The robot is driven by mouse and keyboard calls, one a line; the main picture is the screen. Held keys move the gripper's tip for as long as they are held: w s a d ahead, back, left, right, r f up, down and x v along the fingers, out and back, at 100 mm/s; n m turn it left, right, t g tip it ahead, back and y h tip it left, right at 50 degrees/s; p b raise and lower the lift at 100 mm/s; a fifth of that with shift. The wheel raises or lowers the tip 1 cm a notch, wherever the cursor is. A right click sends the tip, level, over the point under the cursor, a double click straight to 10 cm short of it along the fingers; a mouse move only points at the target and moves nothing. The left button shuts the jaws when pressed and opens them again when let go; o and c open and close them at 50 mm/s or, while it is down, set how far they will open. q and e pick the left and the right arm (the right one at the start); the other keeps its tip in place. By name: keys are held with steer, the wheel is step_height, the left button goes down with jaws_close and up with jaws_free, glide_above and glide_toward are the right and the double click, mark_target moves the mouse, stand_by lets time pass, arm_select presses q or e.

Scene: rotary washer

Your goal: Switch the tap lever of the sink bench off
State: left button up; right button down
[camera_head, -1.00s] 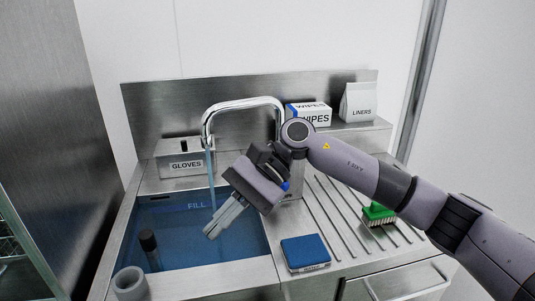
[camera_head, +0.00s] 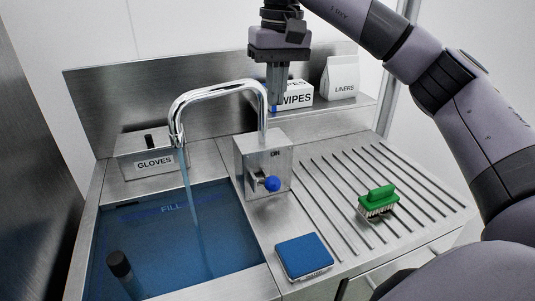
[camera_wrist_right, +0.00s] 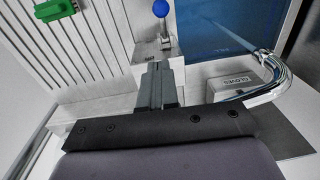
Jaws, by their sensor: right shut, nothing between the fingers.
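The tap lever (camera_head: 271,183) has a blue ball knob and sticks out from the front of a steel tap box (camera_head: 262,152). The knob also shows at the top of the right wrist view (camera_wrist_right: 161,8). The chrome spout (camera_head: 215,88) arches to the left, and a stream of water (camera_head: 191,190) runs from it into the sink (camera_head: 180,240). My right gripper (camera_head: 276,104) is shut and empty. It points down above and behind the tap box, apart from the lever. It also shows in the right wrist view (camera_wrist_right: 157,78). My left gripper is not in view.
A green brush (camera_head: 378,200) lies on the ribbed drainboard, and a blue sponge (camera_head: 303,256) lies by the front edge. Wipes (camera_head: 296,95) and liners (camera_head: 341,78) stand on the back shelf. A gloves box (camera_head: 152,162) stands left. A dark-topped cylinder (camera_head: 120,266) stands in the sink.

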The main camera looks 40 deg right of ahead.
steer(key=shift+s+f, duration=0.1)
glide_above(269, 183)
steer(key=w+d, duration=0.3)
step_height(269, 183, down, 12)
steer(key=shift+s+a+f, duration=0.35)
steer(key=shift+s+f, duration=0.2)
steer(key=shift+s, duration=0.05)
